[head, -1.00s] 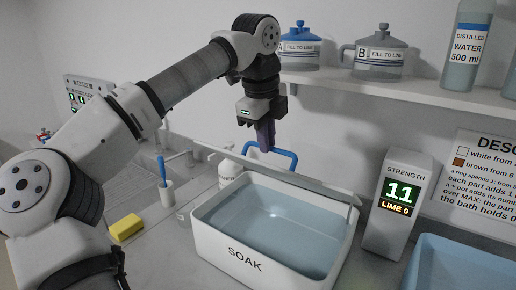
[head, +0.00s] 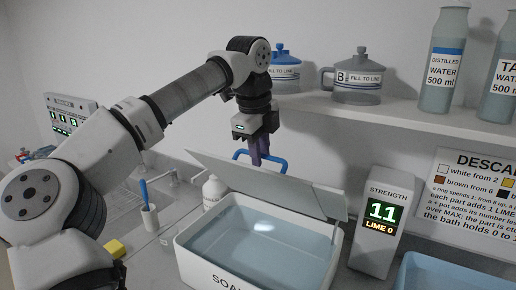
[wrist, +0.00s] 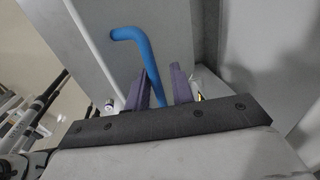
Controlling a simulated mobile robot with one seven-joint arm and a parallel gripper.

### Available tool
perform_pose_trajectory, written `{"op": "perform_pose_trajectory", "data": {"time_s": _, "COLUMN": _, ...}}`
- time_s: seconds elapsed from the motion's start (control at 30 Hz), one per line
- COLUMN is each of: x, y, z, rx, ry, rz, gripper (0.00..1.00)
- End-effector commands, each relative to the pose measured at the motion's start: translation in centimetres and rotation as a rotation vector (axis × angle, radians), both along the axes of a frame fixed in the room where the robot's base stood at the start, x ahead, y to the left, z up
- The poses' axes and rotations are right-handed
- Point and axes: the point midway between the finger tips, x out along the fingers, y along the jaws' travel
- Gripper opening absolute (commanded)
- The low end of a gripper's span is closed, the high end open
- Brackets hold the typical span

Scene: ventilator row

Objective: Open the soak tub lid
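The white soak tub (head: 318,262) holds pale blue water. Its grey-white lid (head: 275,187) is raised and tilted up along the back edge, leaving the water exposed. The lid's blue handle (head: 279,164) shows above its upper edge; it also shows in the wrist view (wrist: 134,37). My gripper (head: 259,160) is at the handle, its purple fingers pointing down. In the wrist view my gripper (wrist: 162,78) has its fingers apart, with the handle bar close to the left finger and a gap to the right one. Any contact is unclear.
The strength display (head: 385,222) stands right of the tub, reading 11. A shelf (head: 400,114) with pots and bottles runs behind. A white bottle (head: 214,190), a brush holder (head: 151,218) and a yellow sponge (head: 115,248) sit left. A blue basin (head: 440,272) is at the right.

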Motion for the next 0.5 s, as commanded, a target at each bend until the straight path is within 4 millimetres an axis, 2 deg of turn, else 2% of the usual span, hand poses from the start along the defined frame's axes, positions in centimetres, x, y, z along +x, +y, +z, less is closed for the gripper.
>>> {"op": "perform_pose_trajectory", "data": {"time_s": 0.37, "x": -0.1, "y": 0.2, "z": 0.5, "rx": 0.002, "ry": -0.004, "rz": 0.004, "gripper": 0.33}}
{"op": "perform_pose_trajectory", "data": {"time_s": 0.5, "x": -0.2, "y": 0.3, "z": 1.9, "rx": 0.002, "ry": -0.006, "rz": 0.006, "gripper": 0.33}}
